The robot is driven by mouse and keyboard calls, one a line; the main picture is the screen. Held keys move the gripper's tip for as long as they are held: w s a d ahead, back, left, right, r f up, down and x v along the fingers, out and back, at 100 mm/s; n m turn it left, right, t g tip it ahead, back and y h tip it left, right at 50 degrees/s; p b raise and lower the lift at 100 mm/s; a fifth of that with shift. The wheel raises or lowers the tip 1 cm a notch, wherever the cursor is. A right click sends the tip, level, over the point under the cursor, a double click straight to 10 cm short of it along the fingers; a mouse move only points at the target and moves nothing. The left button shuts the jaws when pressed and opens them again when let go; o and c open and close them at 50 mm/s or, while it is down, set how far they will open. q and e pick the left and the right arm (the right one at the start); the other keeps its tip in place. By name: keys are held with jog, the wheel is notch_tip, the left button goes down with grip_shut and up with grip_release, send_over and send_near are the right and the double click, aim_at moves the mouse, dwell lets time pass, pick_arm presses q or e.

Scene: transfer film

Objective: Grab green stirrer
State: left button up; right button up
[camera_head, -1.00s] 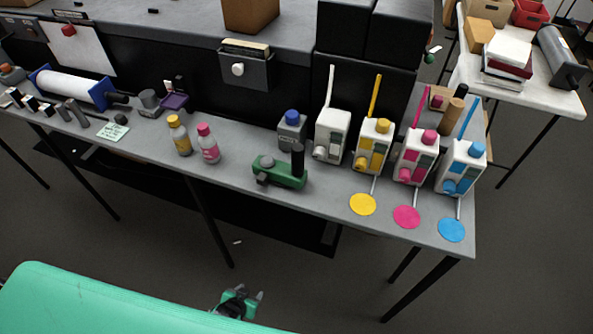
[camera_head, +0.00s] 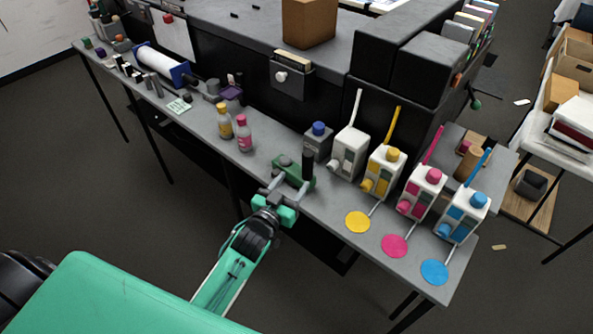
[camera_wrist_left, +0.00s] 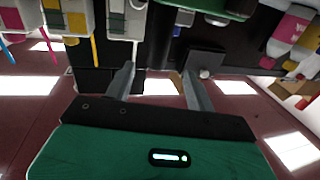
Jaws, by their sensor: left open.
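A green device with an upright black cylinder (camera_head: 293,172) stands on the grey bench; it is the only large green item there, and I cannot tell if it is the stirrer. Stirring sticks in white, yellow, magenta and blue stand in the white bottles; I see no green stick. My left gripper (camera_head: 281,186) is open at the bench's front edge, just in front of the green device and partly covering it. In the left wrist view the open fingers (camera_wrist_left: 158,80) have nothing between them, and part of a green thing (camera_wrist_left: 232,8) shows at the top edge. My right gripper is not in view.
White bottles with a yellow cap (camera_head: 381,172), magenta cap (camera_head: 421,193) and blue cap (camera_head: 464,216) stand to the right, with coloured discs before them. A grey bottle (camera_head: 317,143) stands behind the green device. Two small bottles (camera_head: 244,134) stand left, with clear bench between.

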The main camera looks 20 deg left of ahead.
aim_at(305, 166)
pick_arm(q)
jog(key=w, duration=0.2)
jog(key=w+p, duration=0.1)
jog(key=w, duration=0.1)
jog(key=shift+d, duration=0.4)
jog(key=shift+w, duration=0.7)
jog(key=w, duration=0.1)
jog(key=w+p, duration=0.2)
jog(key=w, duration=0.1)
jog(key=shift+d+f, duration=0.15)
jog(key=shift+d, duration=0.15)
jog(key=shift+w+f, duration=0.1)
jog(key=shift+w, duration=0.25)
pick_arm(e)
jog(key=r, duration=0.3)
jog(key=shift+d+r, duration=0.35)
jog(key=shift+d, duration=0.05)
pick_arm(q)
jog(key=shift+c, duration=0.8)
grip_shut()
